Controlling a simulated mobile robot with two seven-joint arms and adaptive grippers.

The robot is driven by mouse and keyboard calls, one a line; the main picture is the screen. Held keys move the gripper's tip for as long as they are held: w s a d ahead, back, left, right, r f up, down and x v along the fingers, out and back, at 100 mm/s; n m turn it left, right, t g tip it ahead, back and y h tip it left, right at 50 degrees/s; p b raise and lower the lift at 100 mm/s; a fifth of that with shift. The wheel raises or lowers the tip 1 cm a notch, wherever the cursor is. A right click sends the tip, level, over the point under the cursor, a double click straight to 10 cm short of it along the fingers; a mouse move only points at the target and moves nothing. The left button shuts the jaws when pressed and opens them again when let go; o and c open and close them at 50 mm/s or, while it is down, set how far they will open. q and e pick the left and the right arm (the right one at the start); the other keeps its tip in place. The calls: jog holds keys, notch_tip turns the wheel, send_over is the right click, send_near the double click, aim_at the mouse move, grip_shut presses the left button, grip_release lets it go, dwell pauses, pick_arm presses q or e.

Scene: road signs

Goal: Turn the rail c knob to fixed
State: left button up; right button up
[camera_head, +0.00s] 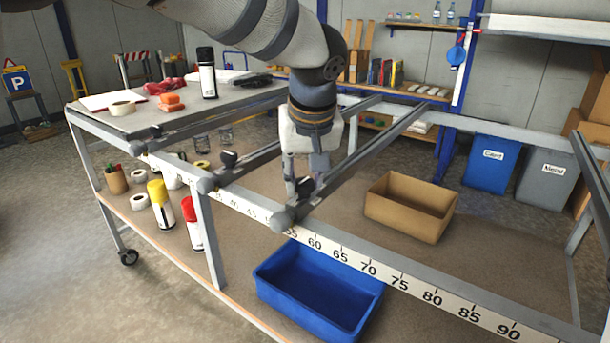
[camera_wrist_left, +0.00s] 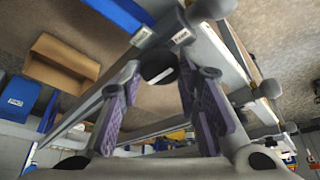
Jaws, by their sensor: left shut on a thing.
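My left gripper (camera_head: 305,183) reaches down from above to the nearest of the rails, the one by the 55 mark of the scale. Its fingers are shut on the black knob (camera_head: 304,188) on top of this rail (camera_head: 372,147). In the left wrist view the round knob (camera_wrist_left: 160,67) sits between the purple-padded fingers, with a short white line on its face, slightly tilted. Two small white labels, one of them here (camera_wrist_left: 181,36), lie beside the knob; their words are too small to read. My right gripper is not in view.
Two more rails with black knobs, a middle one (camera_head: 229,160) and a far one (camera_head: 157,131), lie to the left. A blue tray (camera_head: 318,292) and a cardboard box (camera_head: 411,207) stand below the frame. The numbered scale (camera_head: 370,268) runs along the frame's front edge.

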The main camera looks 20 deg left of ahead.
pick_arm(q)
jog(key=m+h, duration=0.1)
jog(key=m, duration=0.1)
jog(key=m+h, duration=0.1)
jog(key=m, duration=0.2)
jog(key=shift+a+m, duration=0.2)
jog(key=shift+m, duration=0.1)
jog(key=m+h, duration=0.1)
jog(key=m, duration=0.1)
jog(key=m+h, duration=0.1)
jog(key=m, duration=0.2)
jog(key=shift+a, duration=0.2)
jog(key=m, duration=0.2)
jog(key=m+g+h, duration=0.1)
jog(key=shift+w+f+m, duration=0.15)
jog(key=shift+m, duration=0.25)
jog(key=shift+a+m+g+h+b, duration=0.1)
jog(key=shift+m+g+h+b, duration=0.55)
jog(key=shift+m, duration=1.05)
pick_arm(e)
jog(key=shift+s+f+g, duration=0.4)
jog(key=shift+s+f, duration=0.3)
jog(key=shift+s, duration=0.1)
pick_arm(q)
jog(key=o, duration=1.1)
jog(key=shift+o, duration=0.2)
